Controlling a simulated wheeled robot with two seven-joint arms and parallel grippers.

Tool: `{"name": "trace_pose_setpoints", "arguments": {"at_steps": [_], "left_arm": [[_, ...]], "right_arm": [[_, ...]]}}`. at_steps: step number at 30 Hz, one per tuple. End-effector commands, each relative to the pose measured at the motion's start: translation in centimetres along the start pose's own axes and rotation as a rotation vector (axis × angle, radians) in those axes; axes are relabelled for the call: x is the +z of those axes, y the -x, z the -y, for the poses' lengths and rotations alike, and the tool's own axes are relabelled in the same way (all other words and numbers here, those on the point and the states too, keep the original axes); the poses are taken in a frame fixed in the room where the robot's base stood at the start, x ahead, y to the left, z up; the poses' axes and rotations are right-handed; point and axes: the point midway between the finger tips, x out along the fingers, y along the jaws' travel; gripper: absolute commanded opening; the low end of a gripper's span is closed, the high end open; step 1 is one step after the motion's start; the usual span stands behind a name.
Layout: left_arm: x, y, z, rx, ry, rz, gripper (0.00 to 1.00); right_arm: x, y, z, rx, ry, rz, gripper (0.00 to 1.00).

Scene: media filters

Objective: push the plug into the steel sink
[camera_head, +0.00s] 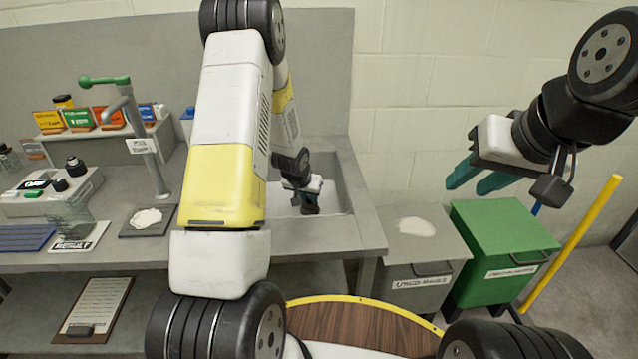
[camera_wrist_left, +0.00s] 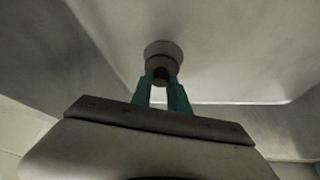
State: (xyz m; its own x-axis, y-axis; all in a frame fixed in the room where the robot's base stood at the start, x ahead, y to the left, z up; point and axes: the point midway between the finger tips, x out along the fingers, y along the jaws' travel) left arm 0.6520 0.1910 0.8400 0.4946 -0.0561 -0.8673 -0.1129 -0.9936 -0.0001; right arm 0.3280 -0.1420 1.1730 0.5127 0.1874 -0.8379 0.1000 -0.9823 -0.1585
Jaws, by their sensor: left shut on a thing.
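The steel sink (camera_head: 345,180) is a grey basin let into the right end of the bench. My left gripper (camera_head: 308,207) reaches down inside it. In the left wrist view, my left gripper (camera_wrist_left: 162,82) has its teal fingers shut on the plug (camera_wrist_left: 164,49). The plug shows as a round grey-brown piece beyond the fingertips, with a dark part between them. It is close to the sink floor; I cannot tell whether it is seated in a drain. In the head view the plug is mostly hidden. My right gripper (camera_head: 467,184) is open and empty, in the air at the right.
A tap with a green handle (camera_head: 104,80) and a dark mat (camera_head: 148,220) with white powder are left of my arm. A grey bin (camera_head: 420,270) and a green bin (camera_head: 505,245) stand right of the sink. A yellow pole (camera_head: 575,240) leans nearby.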

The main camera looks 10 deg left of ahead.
Motion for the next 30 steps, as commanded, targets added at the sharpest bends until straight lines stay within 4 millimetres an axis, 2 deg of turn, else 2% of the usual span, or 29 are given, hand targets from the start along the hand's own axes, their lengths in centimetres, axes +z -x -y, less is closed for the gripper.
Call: {"name": "trace_pose_setpoints", "arguments": {"at_steps": [14, 30], "left_arm": [[0.0, 0.0, 0.0, 0.000, 0.000, 0.000, 0.00], [0.6, -1.1, 0.0, 0.000, 0.000, 0.000, 0.00]], "right_arm": [[0.0, 0.0, 0.0, 0.000, 0.000, 0.000, 0.36], [0.0, 0.0, 0.0, 0.000, 0.000, 0.000, 0.36]]}}
